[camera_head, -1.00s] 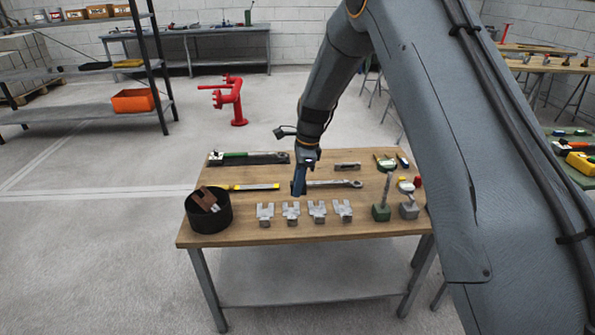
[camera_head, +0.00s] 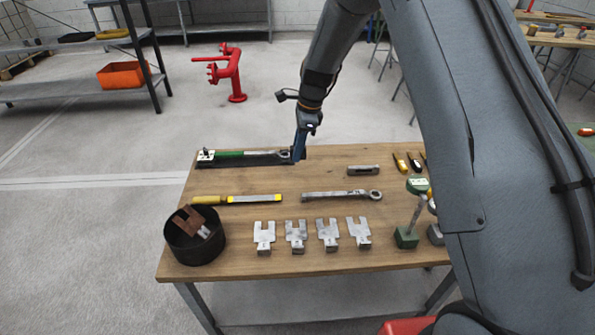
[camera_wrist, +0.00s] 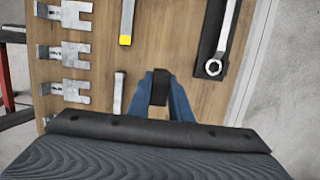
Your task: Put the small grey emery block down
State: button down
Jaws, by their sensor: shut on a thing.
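The small emery block (camera_wrist: 160,86) looks dark grey in the wrist view, between the two blue fingers of my gripper (camera_wrist: 161,94). My gripper is shut on it. In the head view my gripper (camera_head: 299,154) is over the back of the wooden table (camera_head: 240,180), by the right end of the dark tray with the green-handled tool. The block cannot be made out in the head view. I cannot tell how high it is above the table top.
The dark tray (camera_head: 228,164) holds the green-handled tool. A yellow file (camera_head: 240,199), a wrench (camera_head: 335,195), a slotted bar (camera_head: 363,170) and several forked metal plates (camera_head: 264,235) lie in front. A black bin (camera_head: 193,245) stands at front left. Bare wood lies right of my gripper.

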send_over(296, 181)
jog(key=f, duration=0.3)
jog(key=f+p, duration=0.1)
jog(key=f, duration=0.1)
jog(key=shift+d+f, duration=0.15)
jog(key=shift+d, duration=0.25)
jog(key=shift+d+p+x, duration=0.15)
jog(key=shift+d+x, duration=0.1)
jog(key=shift+x, duration=0.85)
jog(key=shift+d+p+x, duration=0.15)
jog(key=shift+d+x, duration=0.05)
jog(key=shift+x, duration=0.9)
jog(key=shift+f, duration=0.15)
jog(key=c, duration=1.6)
grip_release()
